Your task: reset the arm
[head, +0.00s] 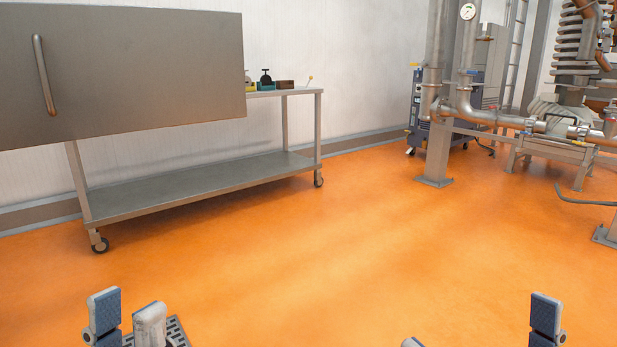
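My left gripper (127,321) shows at the bottom left, with two upright fingers, one with a blue pad, apart and with nothing seen between them. My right gripper (478,332) shows only in part at the bottom right. One blue-padded finger stands at the right and only the tip of the other shows, with a wide gap between them and orange floor seen through it. Both grippers are low in the view and apart from the furniture. The arms behind them are out of frame.
A large metal panel with a handle (120,75) spans the upper left, in front of a wheeled steel table (200,188). Small objects (267,82) stand on the table's top. Pipes (437,95) and machinery stand at the right. The orange floor (330,250) between is clear.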

